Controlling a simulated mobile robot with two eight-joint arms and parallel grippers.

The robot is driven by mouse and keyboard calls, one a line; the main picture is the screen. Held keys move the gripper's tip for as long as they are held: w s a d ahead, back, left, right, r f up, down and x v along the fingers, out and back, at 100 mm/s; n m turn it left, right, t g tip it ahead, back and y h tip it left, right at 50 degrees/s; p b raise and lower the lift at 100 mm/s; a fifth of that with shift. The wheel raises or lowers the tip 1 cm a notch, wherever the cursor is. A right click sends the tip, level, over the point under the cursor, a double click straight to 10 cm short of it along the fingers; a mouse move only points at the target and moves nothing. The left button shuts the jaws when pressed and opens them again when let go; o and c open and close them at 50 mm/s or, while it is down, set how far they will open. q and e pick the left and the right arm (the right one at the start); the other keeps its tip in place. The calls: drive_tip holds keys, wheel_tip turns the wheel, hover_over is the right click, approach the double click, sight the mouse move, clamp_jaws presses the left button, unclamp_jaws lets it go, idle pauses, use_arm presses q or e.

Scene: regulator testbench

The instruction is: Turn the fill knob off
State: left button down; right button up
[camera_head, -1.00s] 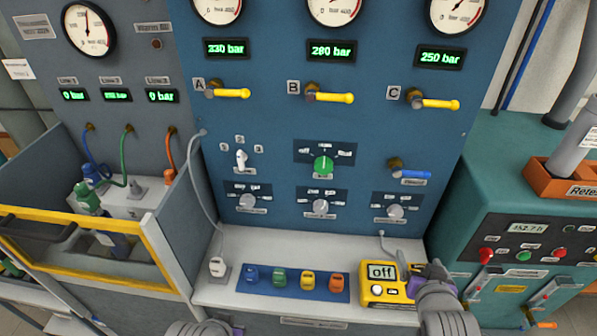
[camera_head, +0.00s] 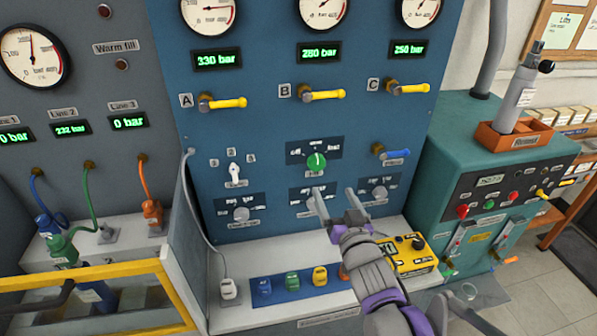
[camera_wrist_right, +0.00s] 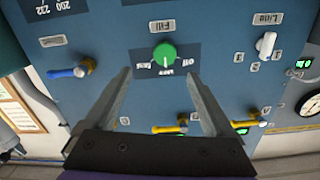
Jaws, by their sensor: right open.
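The green fill knob (camera_head: 317,162) is on the blue panel, below the 280 bar display. Its white pointer line points up, toward the middle label of its plate; the "off" label is on the left. In the right wrist view the knob (camera_wrist_right: 164,53) appears upside down, with "Fill" printed above it and "Off" to its right. My right gripper (camera_head: 336,198) is open and empty, below the knob in the head view. In the wrist view its fingers (camera_wrist_right: 158,76) are spread wide, with the knob showing between and beyond the tips, apart from them. My left gripper is out of view.
A grey knob (camera_head: 241,214) and another (camera_head: 379,192) flank the gripper. A white selector (camera_head: 234,173) is left of the green knob, and a blue-handled valve (camera_head: 396,154) is to its right. A yellow box (camera_head: 412,262) is on the ledge below, partly behind my arm.

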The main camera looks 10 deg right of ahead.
sight(318, 165)
drive_tip(key=w, duration=0.7)
drive_tip(key=w+a, duration=0.1)
drive_tip(key=w, duration=0.3)
drive_tip(key=shift+a+r+p, duration=0.1)
drive_tip(key=shift+r+p, duration=0.05)
drive_tip(key=shift+p, duration=0.15)
drive_tip(key=c, duration=1.4)
